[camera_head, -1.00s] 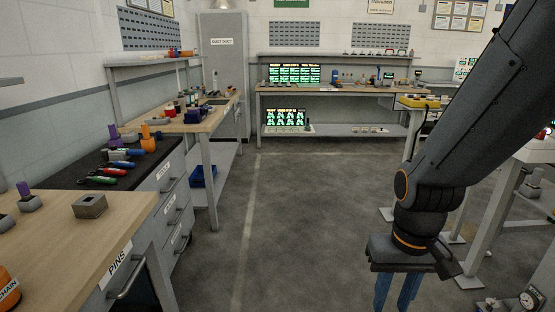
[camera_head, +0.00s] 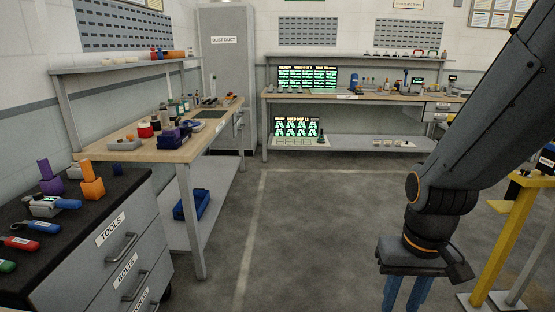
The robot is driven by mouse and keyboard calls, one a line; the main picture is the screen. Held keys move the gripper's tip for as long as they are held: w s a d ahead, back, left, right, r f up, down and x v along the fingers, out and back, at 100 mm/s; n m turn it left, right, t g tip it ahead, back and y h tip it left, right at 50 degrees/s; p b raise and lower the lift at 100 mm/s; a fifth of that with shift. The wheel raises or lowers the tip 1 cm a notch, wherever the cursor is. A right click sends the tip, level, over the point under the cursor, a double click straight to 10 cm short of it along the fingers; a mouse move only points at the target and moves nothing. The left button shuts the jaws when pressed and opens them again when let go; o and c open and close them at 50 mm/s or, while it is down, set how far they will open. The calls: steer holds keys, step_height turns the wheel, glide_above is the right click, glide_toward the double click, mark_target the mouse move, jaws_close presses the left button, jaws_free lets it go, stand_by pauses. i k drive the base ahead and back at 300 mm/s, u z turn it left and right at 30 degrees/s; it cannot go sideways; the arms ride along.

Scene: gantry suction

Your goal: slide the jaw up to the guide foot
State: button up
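My gripper (camera_head: 406,296) hangs at the bottom right of the head view, pointing down over the floor. Its two blue fingers stand a little apart, with nothing visible between them. Their tips are cut off by the picture's lower edge. I cannot pick out a jaw or a guide foot for certain. A blue vise-like block (camera_head: 174,137) sits on the left wooden bench, far from my gripper.
A drawer cabinet (camera_head: 120,240) with tools stands at the near left. Beyond it is the left wooden bench (camera_head: 150,146). A back bench (camera_head: 370,97) carries a green-lit screen (camera_head: 307,78). A yellow-legged stand (camera_head: 497,250) is at right. The middle floor is clear.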

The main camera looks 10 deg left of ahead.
mark_target(184, 130)
steer(key=u, duration=0.15)
steer(key=i, duration=1.7)
steer(key=u, duration=0.5)
steer(key=i, duration=1.55)
steer(key=u, duration=0.2)
